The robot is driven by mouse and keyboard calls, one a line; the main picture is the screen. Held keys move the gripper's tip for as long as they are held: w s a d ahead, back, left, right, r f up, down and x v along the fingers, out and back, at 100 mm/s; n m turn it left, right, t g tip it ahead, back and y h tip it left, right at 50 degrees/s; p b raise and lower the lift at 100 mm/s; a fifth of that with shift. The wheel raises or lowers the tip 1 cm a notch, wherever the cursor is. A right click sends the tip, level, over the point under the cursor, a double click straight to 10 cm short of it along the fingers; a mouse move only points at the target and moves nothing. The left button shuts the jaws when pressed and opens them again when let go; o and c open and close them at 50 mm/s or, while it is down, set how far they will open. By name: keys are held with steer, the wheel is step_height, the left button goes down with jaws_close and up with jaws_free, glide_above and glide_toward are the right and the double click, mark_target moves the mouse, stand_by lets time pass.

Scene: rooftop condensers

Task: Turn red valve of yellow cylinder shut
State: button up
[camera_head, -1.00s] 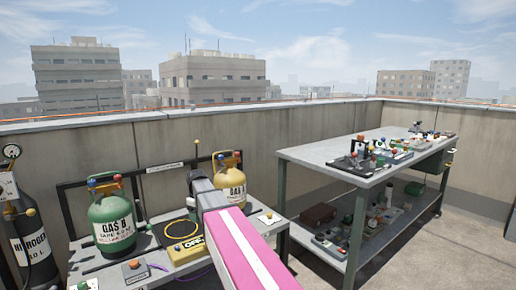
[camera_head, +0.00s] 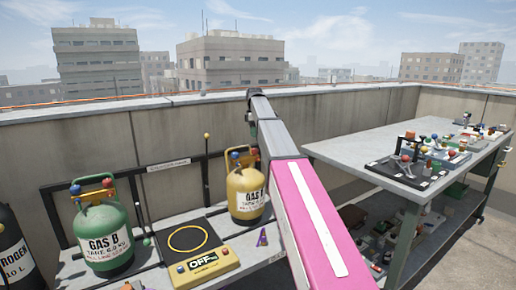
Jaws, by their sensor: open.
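The yellow cylinder (camera_head: 240,206), with a white label reading GAS and a last letter hard to read, stands upright on the bench left of my arm. Its top bears a blue knob (camera_head: 235,155) on the left and a red valve knob (camera_head: 254,152) on the right, close to my arm's edge. My gripper (camera_head: 252,112) is at the dark far end of my arm, above and beyond the cylinder in the picture. It is open, but its fingers are small and mostly hidden. I see no contact with the valve.
A green cylinder (camera_head: 104,239) with similar knobs stands at left. Between the cylinders lies a black scale plate (camera_head: 171,233) with a yellow panel (camera_head: 203,264) reading OFF. A dark nitrogen cylinder (camera_head: 14,254) is far left. A grey table (camera_head: 339,153) with devices stands right of my arm.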

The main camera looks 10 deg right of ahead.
mark_target(255, 149)
step_height(255, 149, down, 9)
steer(key=shift+r, duration=0.1)
stand_by(0.4)
steer(key=c, duration=0.9)
